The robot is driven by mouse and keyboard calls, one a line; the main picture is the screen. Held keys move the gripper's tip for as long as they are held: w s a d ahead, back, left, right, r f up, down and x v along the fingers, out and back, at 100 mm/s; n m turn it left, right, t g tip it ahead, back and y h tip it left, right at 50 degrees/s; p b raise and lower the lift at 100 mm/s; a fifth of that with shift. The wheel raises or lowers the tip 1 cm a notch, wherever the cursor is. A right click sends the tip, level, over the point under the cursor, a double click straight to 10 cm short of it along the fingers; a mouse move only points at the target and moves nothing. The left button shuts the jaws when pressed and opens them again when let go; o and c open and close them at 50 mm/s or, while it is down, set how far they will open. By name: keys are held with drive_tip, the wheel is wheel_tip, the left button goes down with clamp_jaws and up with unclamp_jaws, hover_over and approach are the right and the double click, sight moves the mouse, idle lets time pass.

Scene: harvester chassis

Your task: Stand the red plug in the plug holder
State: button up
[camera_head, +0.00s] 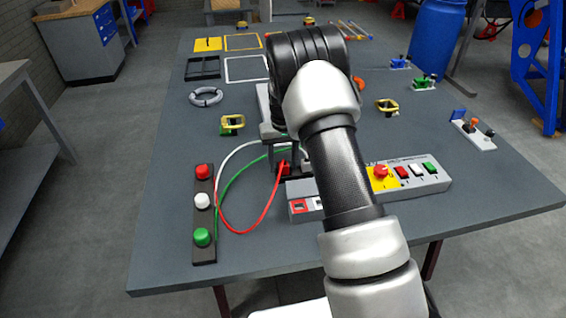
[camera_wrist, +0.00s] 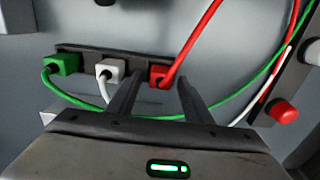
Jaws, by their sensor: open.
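In the wrist view the red plug (camera_wrist: 157,75) is at the right end of the dark plug holder (camera_wrist: 128,57), in a row with the white plug (camera_wrist: 111,70) and green plug (camera_wrist: 63,64). Its red cable leads up and away. My gripper (camera_wrist: 159,84) is open, one finger on each side of the red plug; I cannot tell whether they touch it. In the head view the red plug (camera_head: 284,168) shows below my gripper (camera_head: 279,148), and my arm hides most of the holder. How deep the plug sits is not clear.
A strip with red, white and green buttons (camera_head: 203,226) lies to the left, with cables looping from it. A grey control box (camera_head: 430,185) with an emergency stop (camera_head: 380,171) is to the right.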

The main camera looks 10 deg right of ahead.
wheel_tip(320, 180, up, 17)
drive_tip(key=shift+r, duration=0.2)
idle(0.7)
